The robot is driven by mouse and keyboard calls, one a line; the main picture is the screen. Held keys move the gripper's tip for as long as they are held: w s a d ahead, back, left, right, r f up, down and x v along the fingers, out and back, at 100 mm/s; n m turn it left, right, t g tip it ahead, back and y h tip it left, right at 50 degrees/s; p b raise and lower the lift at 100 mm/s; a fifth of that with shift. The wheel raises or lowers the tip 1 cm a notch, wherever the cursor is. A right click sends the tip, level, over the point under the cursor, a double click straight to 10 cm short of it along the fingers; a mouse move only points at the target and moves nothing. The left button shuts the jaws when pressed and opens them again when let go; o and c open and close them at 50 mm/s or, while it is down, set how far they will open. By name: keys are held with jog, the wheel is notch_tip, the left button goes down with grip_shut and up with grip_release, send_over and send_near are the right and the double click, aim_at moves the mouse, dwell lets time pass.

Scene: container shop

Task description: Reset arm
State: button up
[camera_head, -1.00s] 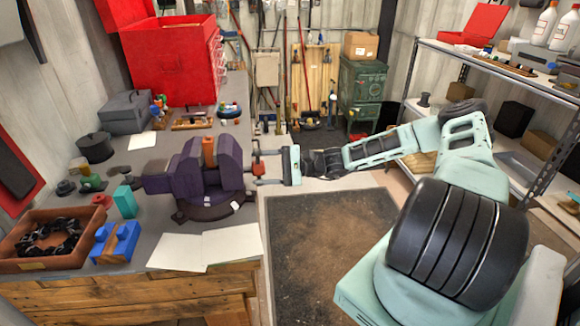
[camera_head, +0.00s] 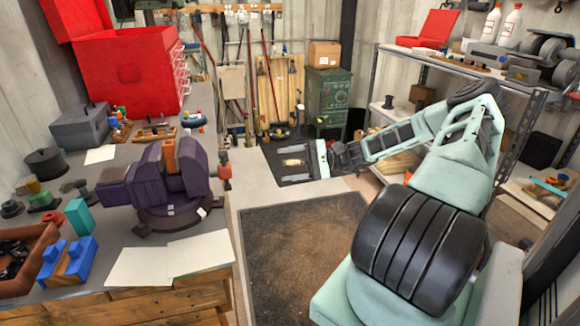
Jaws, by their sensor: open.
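My gripper (camera_head: 284,164) is open and empty. It is raised over the floor between the workbench and the shelf rack, its two fingers pointing left with a clear gap between them. My pale green arm reaches up from the lower right, bends near the shelf and comes back left to the gripper. The purple vise (camera_head: 172,178) with an orange block in its jaws stands on the grey workbench (camera_head: 95,205). It is well left of the gripper and apart from it.
A metal shelf rack (camera_head: 455,68) stands behind my arm at the right. A green cabinet (camera_head: 328,97) and leaning tools are at the back. A red tool cabinet (camera_head: 115,75) stands on the bench. A dark mat (camera_head: 290,250) lies on open floor.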

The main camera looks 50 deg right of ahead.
dwell(0.5)
jog(key=s+a+n+g+h, duration=0.1)
jog(key=a+n+g+h, duration=0.1)
jog(key=a, duration=0.7)
jog(key=s+a+n+g+h, duration=0.1)
jog(key=a+n+g+h, duration=0.1)
jog(key=a+n+g, duration=0.3)
jog(key=s+a+n+g+h, duration=0.1)
jog(key=a+n+g, duration=0.2)
jog(key=a, duration=1)
jog(key=shift+s+a+r+g+h, duration=0.1)
jog(key=shift+s+r+g+h, duration=0.1)
jog(key=shift+g, duration=0.75)
jog(key=shift+s+a+r+g+h, duration=0.1)
jog(key=shift+s+r+g+h, duration=0.1)
jog(key=shift+g, duration=0.75)
jog(key=s+a+r+n+t+h, duration=0.1)
jog(key=s+a+r+n+h, duration=0.2)
jog(key=s+a+n, duration=0.3)
jog(key=s+a+r+n+t+h, duration=0.2)
jog(key=s+a+r+n+h, duration=0.2)
jog(key=s, duration=0.7)
jog(key=a+n+h, duration=0.1)
jog(key=a+n, duration=0.1)
jog(key=a, duration=0.1)
jog(key=shift+s+r+t+h, duration=0.25)
jog(key=shift+r+t+h, duration=0.05)
jog(key=shift+c, duration=0.2)
